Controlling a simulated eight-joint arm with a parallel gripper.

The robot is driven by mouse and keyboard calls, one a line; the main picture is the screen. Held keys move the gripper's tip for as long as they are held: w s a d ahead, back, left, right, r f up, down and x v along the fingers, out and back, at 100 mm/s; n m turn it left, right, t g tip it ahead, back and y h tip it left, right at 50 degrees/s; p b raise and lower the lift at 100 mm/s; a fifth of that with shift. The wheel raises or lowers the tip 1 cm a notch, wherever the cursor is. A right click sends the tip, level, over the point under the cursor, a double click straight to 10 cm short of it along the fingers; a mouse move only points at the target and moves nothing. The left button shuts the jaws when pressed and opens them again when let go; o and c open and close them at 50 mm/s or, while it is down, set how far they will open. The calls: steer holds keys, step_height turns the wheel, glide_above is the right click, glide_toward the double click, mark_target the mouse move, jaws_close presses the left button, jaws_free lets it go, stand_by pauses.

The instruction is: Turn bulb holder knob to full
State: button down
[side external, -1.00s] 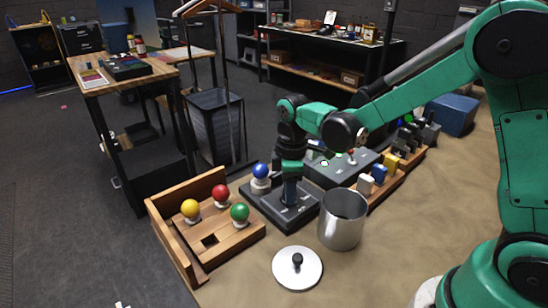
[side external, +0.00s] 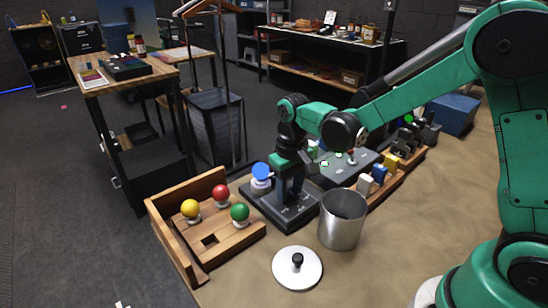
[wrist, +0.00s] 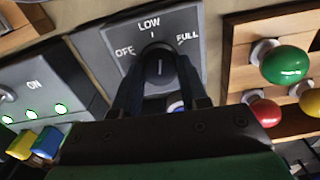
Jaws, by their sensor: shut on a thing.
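The bulb holder (side external: 256,205) is a dark grey box with a blue bulb (side external: 260,171) at its back left. The bulb looks bright, flat blue. In the wrist view, the dial panel (wrist: 185,22) is marked OFF, LOW and FULL. Its dark knob (wrist: 160,66) has a pale line that points about at LOW. My gripper (side external: 291,198) is down over the holder, shut on the knob, with one finger on each side. The fingers partly hide the knob. The gripper also shows in the wrist view (wrist: 159,76).
A wooden tray (side external: 235,240) with red, yellow and green bulbs stands to the left. A steel pot (side external: 342,224) stands close on the right, with a lid (side external: 297,267) in front. A grey switch panel (side external: 340,172) lies behind. The front right table is clear.

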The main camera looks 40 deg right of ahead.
mark_target(290, 191)
steer(key=m, duration=0.4)
steer(key=shift+m, duration=2.2)
steer(key=shift+c, duration=2.3)
jaws_free()
steer(key=shift+r, duration=2.85)
